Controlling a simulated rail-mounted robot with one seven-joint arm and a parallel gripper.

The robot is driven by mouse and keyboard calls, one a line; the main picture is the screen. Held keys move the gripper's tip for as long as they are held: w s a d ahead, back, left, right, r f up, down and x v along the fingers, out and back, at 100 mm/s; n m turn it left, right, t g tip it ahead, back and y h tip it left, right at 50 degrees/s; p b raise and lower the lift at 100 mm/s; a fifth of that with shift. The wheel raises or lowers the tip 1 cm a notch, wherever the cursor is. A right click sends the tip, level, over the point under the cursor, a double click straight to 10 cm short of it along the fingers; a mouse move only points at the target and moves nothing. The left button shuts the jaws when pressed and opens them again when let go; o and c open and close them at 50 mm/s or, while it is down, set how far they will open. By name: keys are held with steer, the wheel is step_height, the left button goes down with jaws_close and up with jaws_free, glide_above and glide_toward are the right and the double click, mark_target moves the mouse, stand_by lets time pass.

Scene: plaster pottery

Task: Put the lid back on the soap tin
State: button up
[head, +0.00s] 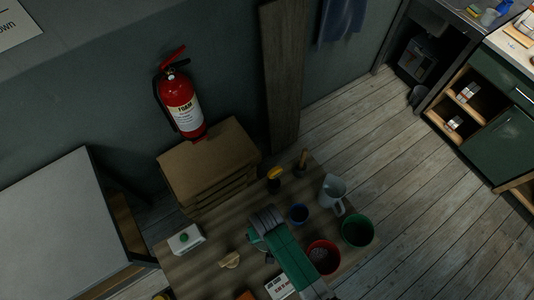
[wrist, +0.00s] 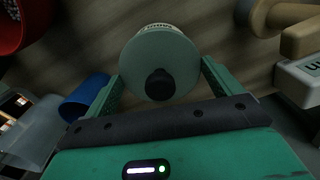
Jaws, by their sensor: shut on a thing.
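In the wrist view, a round grey-green lid (wrist: 150,52) with a black knob lies between the two green fingers of my gripper (wrist: 160,78). The fingers are shut on the lid's edge, one on each side. A strip of a pale lettered label (wrist: 158,28) shows just past the lid's far rim, apparently on the soap tin's side. I cannot tell whether the lid is seated on the tin or held above it. In the head view my gripper (head: 262,226) is over the wooden table, and my arm hides the lid and tin.
A blue cup (head: 299,214), grey jug (head: 333,188), red pot (head: 322,257) and green pot (head: 357,231) stand to the right. A wooden piece (head: 230,260) and a white box (head: 186,240) with a green top lie left. Cardboard (head: 208,155) is stacked behind.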

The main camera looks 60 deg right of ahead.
stand_by(0.3)
steer(key=o, duration=0.7)
step_height(320, 180, up, 7)
steer(key=p, duration=0.7)
steer(key=shift+r, duration=0.1)
jaws_close()
stand_by(0.3)
stand_by(0.6)
steer(key=shift+f, duration=0.2)
steer(key=shift+f+b, duration=1.1)
steer(key=shift+f, duration=0.55)
